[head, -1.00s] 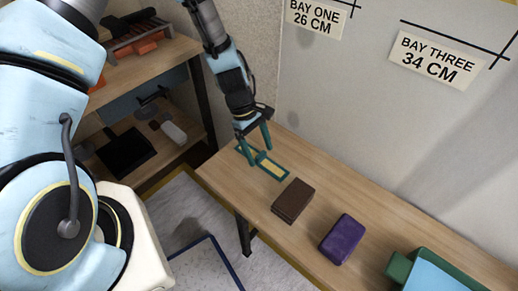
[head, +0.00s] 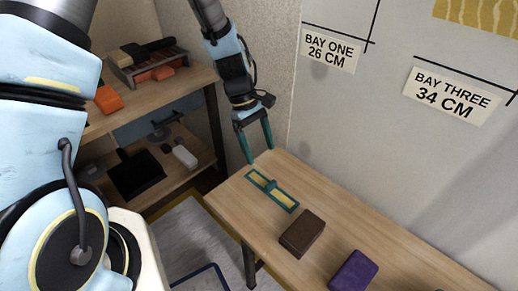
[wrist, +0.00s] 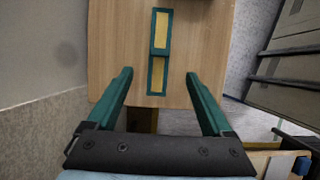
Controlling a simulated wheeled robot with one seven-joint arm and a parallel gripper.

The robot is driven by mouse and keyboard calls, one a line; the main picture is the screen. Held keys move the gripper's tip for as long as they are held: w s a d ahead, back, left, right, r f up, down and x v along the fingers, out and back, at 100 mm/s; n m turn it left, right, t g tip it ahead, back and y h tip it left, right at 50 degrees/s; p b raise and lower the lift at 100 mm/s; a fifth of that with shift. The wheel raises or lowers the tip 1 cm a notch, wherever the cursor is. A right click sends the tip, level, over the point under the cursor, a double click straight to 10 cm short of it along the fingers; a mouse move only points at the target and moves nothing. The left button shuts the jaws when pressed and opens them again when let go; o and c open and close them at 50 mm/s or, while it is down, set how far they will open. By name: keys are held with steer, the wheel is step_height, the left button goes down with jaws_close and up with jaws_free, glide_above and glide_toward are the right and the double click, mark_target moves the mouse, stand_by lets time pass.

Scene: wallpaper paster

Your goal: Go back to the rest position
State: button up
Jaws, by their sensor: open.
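My gripper (head: 256,141) is open and empty, with its two green fingers pointing down above the far left end of the wooden table (head: 345,225). In the wrist view my gripper (wrist: 160,88) has its fingers wide apart with nothing between them. A flat green-framed piece with yellow panels (head: 271,190) lies on the table near that end, apart from the fingers. The same piece (wrist: 159,52) lies ahead of the fingertips in the wrist view.
A brown block (head: 301,233) and a purple block (head: 353,272) lie on the table. A wooden shelf (head: 190,78) with tools stands at the left. The wall behind carries signs for bay one (head: 328,49) and bay three (head: 452,94). Floor shows between shelf and table.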

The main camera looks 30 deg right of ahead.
steer(key=w+a+r+m+t+p, duration=0.1)
steer(key=w+a+r, duration=0.4)
steer(key=a, duration=0.8)
steer(key=w+a+r+m+t+p, duration=0.2)
steer(key=w+a+r, duration=0.3)
steer(key=a+r, duration=0.7)
steer(key=shift+w+a+r+t+p, duration=0.15)
steer(key=shift+a+t+p, duration=0.25)
steer(key=shift+t+p, duration=0.35)
steer(key=shift+m+t+y, duration=0.3)
steer(key=shift+m+t, duration=0.2)
steer(key=shift+t, duration=0.15)
steer(key=a+r, duration=0.1)
steer(key=a, duration=0.1)
steer(key=s+a+r, duration=0.1)
steer(key=a, duration=0.2)
steer(key=a+r, duration=0.1)
steer(key=a, duration=0.1)
steer(key=shift+s+a+r+p, duration=0.15)
steer(key=shift+s+r+p, duration=0.1)
steer(key=shift+s+p, duration=0.15)
steer(key=shift+o, duration=1.2)
steer(key=shift+s+a+r, duration=0.1)
steer(key=shift+a, duration=0.3)
